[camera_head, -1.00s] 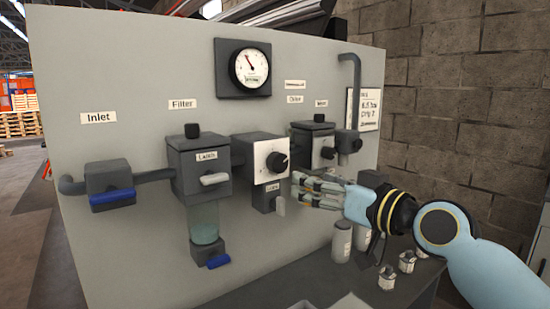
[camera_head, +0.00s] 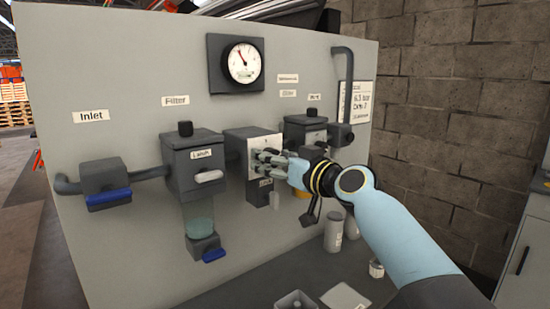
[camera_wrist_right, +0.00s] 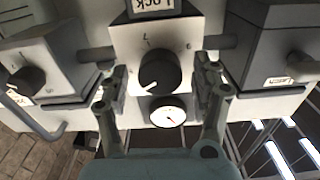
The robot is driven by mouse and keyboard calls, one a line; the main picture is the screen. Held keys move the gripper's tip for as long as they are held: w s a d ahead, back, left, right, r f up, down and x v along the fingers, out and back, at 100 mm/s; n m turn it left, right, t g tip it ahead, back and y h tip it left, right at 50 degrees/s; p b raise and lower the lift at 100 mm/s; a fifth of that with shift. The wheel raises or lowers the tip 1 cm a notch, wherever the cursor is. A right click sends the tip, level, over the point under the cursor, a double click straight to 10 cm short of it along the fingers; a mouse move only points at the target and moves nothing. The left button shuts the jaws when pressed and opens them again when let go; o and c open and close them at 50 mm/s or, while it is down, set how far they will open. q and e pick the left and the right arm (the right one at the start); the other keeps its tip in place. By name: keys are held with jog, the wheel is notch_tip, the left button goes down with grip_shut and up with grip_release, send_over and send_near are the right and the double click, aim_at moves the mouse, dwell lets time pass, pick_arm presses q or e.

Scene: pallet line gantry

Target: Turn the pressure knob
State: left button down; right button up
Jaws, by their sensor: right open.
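The pressure knob (camera_wrist_right: 160,72) is a round black knob on the white dial face of the grey regulator box (camera_wrist_right: 125,40), seen in the right wrist view. My right gripper (camera_wrist_right: 160,88) is open, with one finger on each side of the knob and a gap on both sides. In the head view, my right gripper (camera_head: 265,160) is in front of the regulator's white face (camera_head: 258,143) and hides the knob. The pressure gauge (camera_head: 243,62) is on the panel above. My left gripper is not in view.
The filter unit (camera_head: 193,158) with its clear bowl (camera_head: 199,218) is left of the regulator, and the inlet valve (camera_head: 104,180) with a blue handle is further left. Another boxed unit (camera_head: 304,130) is close on the right.

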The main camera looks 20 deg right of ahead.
jog(key=c, duration=1.2)
jog(key=shift+m, duration=0.4)
jog(key=m, duration=0.2)
jog(key=shift+m, duration=0.4)
jog(key=shift+d+m+p, duration=0.1)
jog(key=shift+m+p, duration=0.25)
jog(key=shift+m, duration=1.75)
jog(key=o, duration=1.2)
